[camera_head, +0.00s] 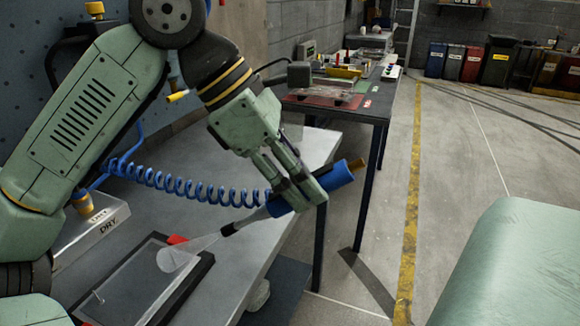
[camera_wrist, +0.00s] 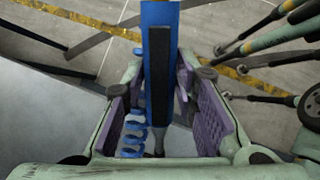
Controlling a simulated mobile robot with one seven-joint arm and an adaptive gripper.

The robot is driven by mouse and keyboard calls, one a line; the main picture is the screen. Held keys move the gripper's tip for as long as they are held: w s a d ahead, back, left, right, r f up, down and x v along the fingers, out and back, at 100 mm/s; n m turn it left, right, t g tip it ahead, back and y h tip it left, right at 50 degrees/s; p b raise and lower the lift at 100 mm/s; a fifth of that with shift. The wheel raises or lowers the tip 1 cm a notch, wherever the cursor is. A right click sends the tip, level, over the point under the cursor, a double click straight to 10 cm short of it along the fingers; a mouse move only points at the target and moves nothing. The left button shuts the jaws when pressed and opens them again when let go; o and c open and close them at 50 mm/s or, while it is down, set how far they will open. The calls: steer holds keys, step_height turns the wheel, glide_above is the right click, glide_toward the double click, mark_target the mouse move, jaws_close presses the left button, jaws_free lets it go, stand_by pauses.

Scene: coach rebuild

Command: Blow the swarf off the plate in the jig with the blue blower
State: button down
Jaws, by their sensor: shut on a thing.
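My gripper (camera_head: 297,190) is shut on the blue blower (camera_head: 338,175), which hangs tilted above the bench's front edge. The blower's dark nozzle (camera_head: 240,224) points down and left toward the jig. A pale see-through cone spreads from its tip over the jig's far right part. The jig (camera_head: 188,283) is a dark frame with a red piece (camera_head: 177,239) at its far edge. A grey plate (camera_head: 135,287) lies in it. I cannot make out swarf clearly; a small pale mark shows near the left side. In the wrist view the blower (camera_wrist: 160,60) lies between the purple finger pads.
A coiled blue hose (camera_head: 190,184) runs from the left toward the blower. A metal box marked DRY (camera_head: 92,232) stands left of the jig. A cluttered dark table (camera_head: 370,102) is behind. A pale green surface (camera_head: 515,265) is at the right; the floor between is open.

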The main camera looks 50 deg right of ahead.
mark_target(266, 201)
steer(key=shift+w+f, duration=0.15)
steer(key=shift+w, duration=0.05)
steer(key=shift+w+a+f+b, duration=0.75)
steer(key=shift+w+f, duration=0.8)
steer(key=shift+w, duration=0.9)
steer(key=shift+s+a+b, duration=0.75)
steer(key=shift+s+a, duration=0.85)
steer(key=shift+a, duration=0.2)
steer(key=shift+w+d+p, duration=0.35)
steer(key=shift+w+d, duration=0.45)
steer(key=shift+d, duration=0.15)
steer(key=c, duration=1.8)
jaws_free()
jaws_close()
